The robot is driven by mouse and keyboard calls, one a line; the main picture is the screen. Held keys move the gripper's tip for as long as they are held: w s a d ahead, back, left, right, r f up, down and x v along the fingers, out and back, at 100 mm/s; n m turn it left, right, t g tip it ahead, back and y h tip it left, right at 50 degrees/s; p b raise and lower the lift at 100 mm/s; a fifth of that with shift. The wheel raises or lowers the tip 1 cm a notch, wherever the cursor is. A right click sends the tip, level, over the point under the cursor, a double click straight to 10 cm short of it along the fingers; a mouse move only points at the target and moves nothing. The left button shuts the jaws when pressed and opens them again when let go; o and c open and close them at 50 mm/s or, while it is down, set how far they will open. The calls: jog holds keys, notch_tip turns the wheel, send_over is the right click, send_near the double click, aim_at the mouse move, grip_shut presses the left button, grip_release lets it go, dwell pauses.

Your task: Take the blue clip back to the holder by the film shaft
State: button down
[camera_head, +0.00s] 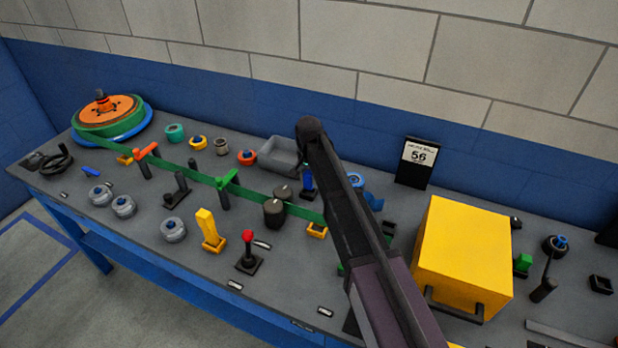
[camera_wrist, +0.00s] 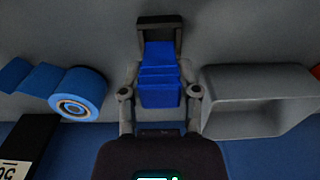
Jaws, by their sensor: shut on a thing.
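The blue clip (camera_wrist: 160,90) is between the two fingers of my gripper (camera_wrist: 159,95) in the wrist view, and the gripper is shut on it. A dark holder (camera_wrist: 146,21) stands at the clip's far end. The clip's far part reaches into or against the holder's frame; I cannot tell if it is seated. In the head view the blue clip (camera_head: 307,178) shows upright just left of my arm, over the dark holder base (camera_head: 308,195). My gripper is hidden behind my arm there. Which part is the film shaft is not clear.
A grey bin (camera_wrist: 258,100) lies close right of the gripper in the wrist view, and a blue roll (camera_wrist: 80,94) lies left. In the head view, a green strip (camera_head: 195,174) runs from a large reel (camera_head: 107,112) past dark rollers (camera_head: 275,212). A yellow box (camera_head: 462,255) stands right.

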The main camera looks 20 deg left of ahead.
aim_at(308, 173)
jog(key=shift+f+b, duration=1.1)
dwell(0.8)
jog(key=shift+f+b, duration=0.7)
jog(key=shift+b, duration=0.05)
jog(key=shift+c, duration=1.3)
grip_release()
jog(key=shift+r, duration=0.1)
notch_tip(308, 173, up, 7)
jog(key=p, duration=0.7)
